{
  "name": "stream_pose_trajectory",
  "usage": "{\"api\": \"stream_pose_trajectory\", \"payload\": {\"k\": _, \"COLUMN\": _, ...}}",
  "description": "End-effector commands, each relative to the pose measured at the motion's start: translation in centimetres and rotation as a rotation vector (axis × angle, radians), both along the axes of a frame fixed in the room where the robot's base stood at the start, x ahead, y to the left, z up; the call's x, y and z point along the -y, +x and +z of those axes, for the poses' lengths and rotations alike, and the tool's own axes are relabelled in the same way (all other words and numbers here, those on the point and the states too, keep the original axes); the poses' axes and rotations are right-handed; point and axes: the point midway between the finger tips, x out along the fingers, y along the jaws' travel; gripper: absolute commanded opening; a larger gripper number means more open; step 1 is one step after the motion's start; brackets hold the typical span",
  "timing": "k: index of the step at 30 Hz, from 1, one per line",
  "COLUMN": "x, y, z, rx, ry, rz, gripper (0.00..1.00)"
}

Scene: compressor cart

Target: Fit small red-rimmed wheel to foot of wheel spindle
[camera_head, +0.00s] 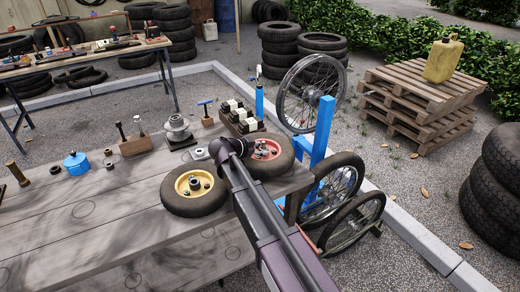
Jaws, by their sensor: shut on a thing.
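The small red-rimmed wheel (282,165), with a black tyre, is at the right end of the grey wooden table (100,225), its red hub side facing up. My gripper (247,147) is at the left side of its rim and is shut on it. My dark arm reaches in from the bottom and covers part of the tyre; the fingertips are hard to make out. I cannot tell whether the tyre touches the table. I cannot pick out the wheel spindle or its foot with certainty.
A yellow-rimmed wheel (194,184) lies close left of my arm. A grey flanged part (177,128), a blue canister (76,163) and small tools stand along the table's back. A blue stand (322,135) with spoked wheels is past the right edge. The table's front left is clear.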

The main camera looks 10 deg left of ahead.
Motion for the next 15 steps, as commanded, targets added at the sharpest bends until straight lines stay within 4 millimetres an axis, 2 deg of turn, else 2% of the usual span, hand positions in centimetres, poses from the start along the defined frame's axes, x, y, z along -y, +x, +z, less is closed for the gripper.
{"api": "stream_pose_trajectory", "payload": {"k": 12, "x": 0.01, "y": 0.02, "z": -0.64, "rx": 0.002, "ry": -0.003, "rz": 0.001, "gripper": 0.0}}
{"api": "stream_pose_trajectory", "payload": {"k": 13, "x": 0.02, "y": 0.02, "z": -0.62, "rx": 0.002, "ry": -0.003, "rz": 0.001, "gripper": 0.58}}
{"api": "stream_pose_trajectory", "payload": {"k": 15, "x": 0.02, "y": 0.02, "z": -0.55, "rx": 0.002, "ry": -0.003, "rz": 0.001, "gripper": 0.78}}
